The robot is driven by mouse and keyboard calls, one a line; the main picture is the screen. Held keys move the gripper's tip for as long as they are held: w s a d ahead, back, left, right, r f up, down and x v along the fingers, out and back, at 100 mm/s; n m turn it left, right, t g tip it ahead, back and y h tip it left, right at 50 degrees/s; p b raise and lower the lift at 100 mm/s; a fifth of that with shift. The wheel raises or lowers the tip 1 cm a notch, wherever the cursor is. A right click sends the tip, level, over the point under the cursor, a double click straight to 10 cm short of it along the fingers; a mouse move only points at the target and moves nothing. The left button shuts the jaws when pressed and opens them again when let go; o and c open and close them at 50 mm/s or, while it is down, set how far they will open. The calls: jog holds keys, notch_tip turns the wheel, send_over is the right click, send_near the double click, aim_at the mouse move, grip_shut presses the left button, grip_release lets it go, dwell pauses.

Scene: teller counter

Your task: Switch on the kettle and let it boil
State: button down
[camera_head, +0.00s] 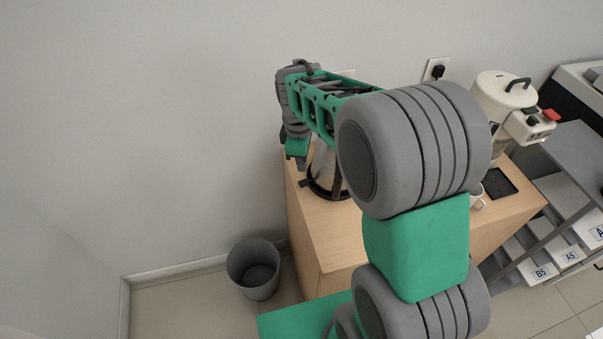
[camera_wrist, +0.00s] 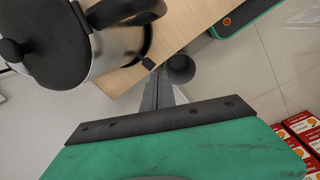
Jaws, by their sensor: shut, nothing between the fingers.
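The kettle (camera_head: 323,166) has a steel body and stands on the left end of the wooden cabinet, partly hidden behind my arm. In the wrist view the kettle (camera_wrist: 115,45) fills the upper left, with a black lid and black handle. A small black tab (camera_head: 306,183) sticks out low at its base; this looks like the switch. It also shows in the wrist view (camera_wrist: 148,63), just beyond the fingertips. My gripper (camera_wrist: 159,76) is shut and empty, pointing down beside the kettle. Contact with the tab cannot be told. In the head view my gripper (camera_head: 301,164) is just above the tab.
The cabinet top (camera_head: 335,236) has a bare front left area. A grey bin (camera_head: 254,268) stands on the floor to its left. A cream appliance (camera_head: 505,105), a white mug (camera_head: 477,197) and a wall socket (camera_head: 437,70) are at right. Red boxes (camera_wrist: 299,130) lie on the floor.

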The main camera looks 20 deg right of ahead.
aim_at(300, 184)
jog(key=w+f+n+p, duration=0.1)
jog(key=w+f+n, duration=0.3)
jog(key=shift+f+n+g, duration=0.1)
jog(key=shift+n+g, duration=0.3)
jog(key=shift+w+a, duration=0.1)
jog(key=f+b, duration=0.1)
jog(key=f, duration=0.1)
jog(key=f+b, duration=0.4)
jog(key=shift+d+f, duration=0.35)
jog(key=shift+f, duration=0.05)
notch_tip(300, 184, down, 2)
jog(key=shift+b, duration=0.65)
jog(key=shift+a+r+p, duration=0.3)
jog(key=shift+r+p, duration=0.05)
jog(key=shift+a+r+p, duration=0.15)
jog(key=shift+a+r, duration=0.05)
jog(key=shift+a, duration=0.4)
jog(key=shift+a+r+p, duration=0.15)
jog(key=shift+a, duration=0.45)
